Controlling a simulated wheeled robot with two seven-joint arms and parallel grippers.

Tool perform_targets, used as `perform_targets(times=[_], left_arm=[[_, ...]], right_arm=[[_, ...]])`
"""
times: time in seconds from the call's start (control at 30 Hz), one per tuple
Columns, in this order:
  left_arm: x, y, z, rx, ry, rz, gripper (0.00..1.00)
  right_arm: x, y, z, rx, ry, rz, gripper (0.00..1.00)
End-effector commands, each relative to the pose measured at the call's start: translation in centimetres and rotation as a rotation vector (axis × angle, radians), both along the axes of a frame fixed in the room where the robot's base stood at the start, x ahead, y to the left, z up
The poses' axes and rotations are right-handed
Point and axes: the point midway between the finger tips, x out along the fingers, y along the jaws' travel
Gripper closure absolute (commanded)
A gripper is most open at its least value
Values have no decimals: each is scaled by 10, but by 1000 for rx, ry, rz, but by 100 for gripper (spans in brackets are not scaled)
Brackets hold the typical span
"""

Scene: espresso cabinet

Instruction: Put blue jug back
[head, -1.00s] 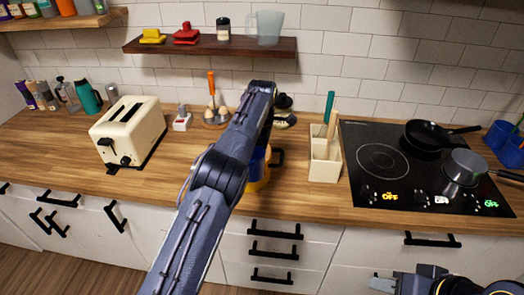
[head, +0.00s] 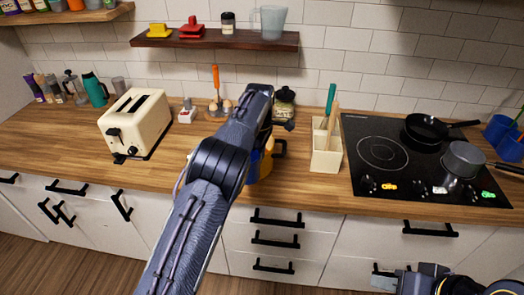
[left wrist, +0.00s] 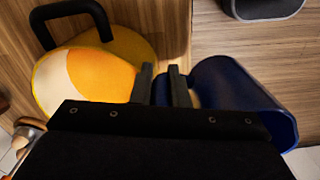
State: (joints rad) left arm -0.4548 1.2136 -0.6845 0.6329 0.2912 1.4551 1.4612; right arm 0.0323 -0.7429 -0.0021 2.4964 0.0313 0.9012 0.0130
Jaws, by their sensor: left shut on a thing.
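The blue jug (left wrist: 235,100) is at the right in the left wrist view, its open rim toward the lower right. My left gripper (left wrist: 163,72) is shut on it near its side edge. In the head view only a blue strip of the jug (head: 253,166) shows beside my left forearm, which hides the gripper. A yellow-orange pot (left wrist: 85,72) with a black handle is close on the other side of the fingers; it also shows in the head view (head: 266,165). My right gripper (head: 384,281) is at the bottom right, away from the counter; its finger opening is unclear.
A cream utensil holder (head: 326,160) stands right of the pot, then the black hob (head: 375,180) with two pans. A dark-lidded jar (head: 284,108) stands behind. A toaster (head: 137,122) is at the left. A wall shelf (head: 215,40) holds a pale translucent jug (head: 270,22).

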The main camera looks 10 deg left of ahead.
Motion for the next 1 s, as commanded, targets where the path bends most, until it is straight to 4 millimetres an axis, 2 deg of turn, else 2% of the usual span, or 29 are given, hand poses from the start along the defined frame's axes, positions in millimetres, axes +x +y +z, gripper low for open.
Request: perform_targets(times=[0.17, 0.27, 0.43, 0.6, 1.0], left_arm=[[-21, 12, -7, -1, 2, -119, 100], [-41, 25, -15, -3, 3, -245, 100], [-91, 55, -37, -5, 0, -569, 100], [-132, 80, -56, -2, -1, -843, 100], [-205, 125, -89, -1, 0, -1326, 100]], right_arm=[[0, 0, 0, 0, 0, 0, 64], [0, 0, 0, 0, 0, 0, 64], [0, 0, 0, 0, 0, 0, 64], [0, 0, 0, 0, 0, 0, 64], [0, 0, 0, 0, 0, 0, 64]])
